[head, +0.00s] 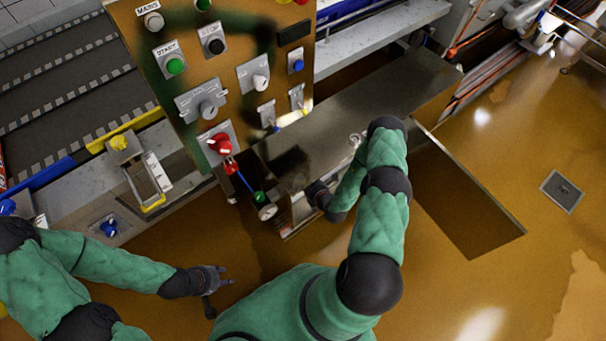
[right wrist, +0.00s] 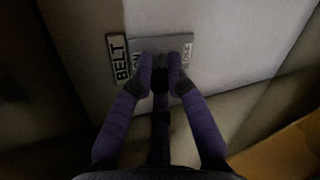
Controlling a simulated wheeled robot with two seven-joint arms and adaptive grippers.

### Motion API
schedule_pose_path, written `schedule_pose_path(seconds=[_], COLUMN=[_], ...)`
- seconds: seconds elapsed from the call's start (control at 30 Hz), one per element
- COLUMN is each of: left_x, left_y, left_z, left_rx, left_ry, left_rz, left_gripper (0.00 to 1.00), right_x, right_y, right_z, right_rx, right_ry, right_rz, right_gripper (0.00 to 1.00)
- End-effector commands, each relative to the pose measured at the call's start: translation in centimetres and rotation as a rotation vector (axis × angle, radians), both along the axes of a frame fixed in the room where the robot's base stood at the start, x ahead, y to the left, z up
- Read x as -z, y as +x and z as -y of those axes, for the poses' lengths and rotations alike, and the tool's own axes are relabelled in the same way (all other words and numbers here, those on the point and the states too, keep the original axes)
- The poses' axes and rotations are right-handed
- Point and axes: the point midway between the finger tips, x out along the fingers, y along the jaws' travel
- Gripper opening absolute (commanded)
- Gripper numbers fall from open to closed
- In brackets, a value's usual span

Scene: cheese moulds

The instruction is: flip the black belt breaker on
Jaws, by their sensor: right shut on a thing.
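In the right wrist view a grey breaker plate (right wrist: 182,44) is fixed to a pale panel, beside a white BELT label (right wrist: 119,60) with black letters. My right gripper (right wrist: 161,76) is shut at the middle of this plate, its purple fingers closed together on the black belt breaker (right wrist: 159,60). The fingers hide most of the breaker, so its position cannot be told. In the head view my right gripper (head: 320,197) is partly hidden by my forearm, beneath the steel cover. My left gripper (head: 219,294) is open and empty, low over the brown floor.
A control panel (head: 180,105) with buttons, knobs and a red switch (head: 221,143) stands at upper left. An open steel cover (head: 345,115) juts over my right gripper. A green-capped gauge (head: 266,208) is close to its left.

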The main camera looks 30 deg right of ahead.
Motion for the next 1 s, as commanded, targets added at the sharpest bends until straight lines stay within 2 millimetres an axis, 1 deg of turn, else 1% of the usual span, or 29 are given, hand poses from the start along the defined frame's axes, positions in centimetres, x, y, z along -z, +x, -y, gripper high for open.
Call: schedule_pose_path(seconds=[0.03, 0.37, 0.4, 0.47, 0.83, 0.93, 1.0], left_x=[-0.3, -0.3, -0.3, -0.3, -0.3, -0.3, -0.3], left_y=[0.0, 0.0, 0.0, 0.0, 0.0, 0.0, 0.0], left_z=[0.0, 0.0, 0.0, 0.0, 0.0, 0.0, 0.0], left_rx=[0.000, 0.000, 0.000, 0.000, 0.000, 0.000, 0.000], left_ry=[0.000, 0.000, 0.000, 0.000, 0.000, 0.000, 0.000], left_rz=[0.000, 0.000, -0.001, -0.001, 0.000, 0.000, 0.000], left_gripper=[0.40, 0.40, 0.40, 0.40, 0.40, 0.40, 0.40], right_x=[-0.4, -0.2, -0.2, -0.2, -0.2, -0.4, -0.7], right_y=[0.1, 0.1, 0.2, 0.1, -0.1, -0.8, -1.8], right_z=[0.2, 0.3, 0.3, 0.3, 0.2, 0.2, 0.2], right_rx=[0.004, 0.006, 0.006, 0.006, 0.003, 0.004, 0.005], right_ry=[-0.005, -0.005, -0.005, -0.005, -0.003, -0.002, 0.000], right_rz=[-0.002, -0.008, -0.008, -0.008, -0.011, -0.012, -0.014], right_gripper=[0.00, 0.00, 0.24, 0.40, 0.40, 0.40, 0.40])
